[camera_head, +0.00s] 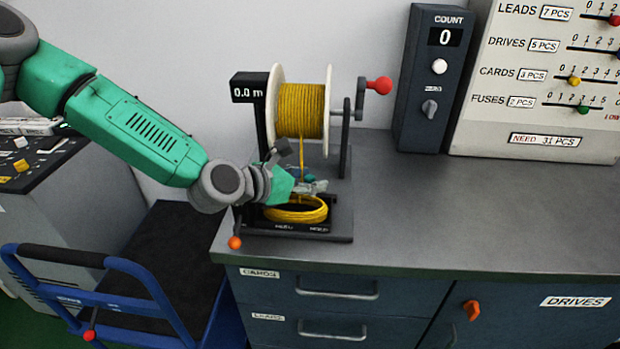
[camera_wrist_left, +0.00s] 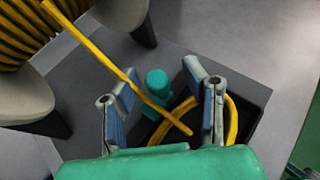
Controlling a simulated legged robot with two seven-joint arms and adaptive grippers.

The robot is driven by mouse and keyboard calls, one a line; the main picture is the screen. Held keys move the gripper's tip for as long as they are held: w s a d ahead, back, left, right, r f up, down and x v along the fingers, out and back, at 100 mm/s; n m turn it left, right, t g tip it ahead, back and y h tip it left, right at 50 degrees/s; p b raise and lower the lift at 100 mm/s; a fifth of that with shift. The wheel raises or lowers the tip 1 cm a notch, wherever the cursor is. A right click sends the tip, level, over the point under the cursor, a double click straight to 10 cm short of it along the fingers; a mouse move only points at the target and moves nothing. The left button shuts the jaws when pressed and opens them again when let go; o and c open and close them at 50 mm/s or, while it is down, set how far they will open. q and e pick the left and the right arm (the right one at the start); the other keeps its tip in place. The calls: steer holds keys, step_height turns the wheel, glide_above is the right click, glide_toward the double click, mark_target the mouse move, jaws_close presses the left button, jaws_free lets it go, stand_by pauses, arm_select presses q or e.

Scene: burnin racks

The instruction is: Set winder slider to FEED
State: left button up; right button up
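The winder (camera_head: 340,215) stands on the bench with a spool of yellow cable (camera_head: 302,110) and a 0.0 m display. A strand hangs from the spool to a coil (camera_head: 297,211) in its base tray. My left gripper (camera_head: 318,187) is over the base, behind the coil. In the left wrist view its two fingers (camera_wrist_left: 162,108) are apart. A teal knob (camera_wrist_left: 157,82), possibly the slider's, shows between and beyond them; I cannot tell if they touch it. The strand crosses there too. The small labels on the base front are too blurred to read. My right gripper is out of view.
A red-knobbed crank (camera_head: 379,86) sticks out at the spool's right. An orange-tipped lever (camera_head: 235,242) is at the base's front left. A count box (camera_head: 433,80) and a parts board (camera_head: 540,80) stand farther right. The bench (camera_head: 470,215) is clear there. A blue cart (camera_head: 105,262) stands left.

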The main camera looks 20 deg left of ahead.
mark_target(309, 178)
arm_select(q)
steer(key=shift+w+r, duration=0.1)
steer(key=shift+r, duration=0.2)
step_height(309, 178, up, 8)
steer(key=shift+r, duration=0.65)
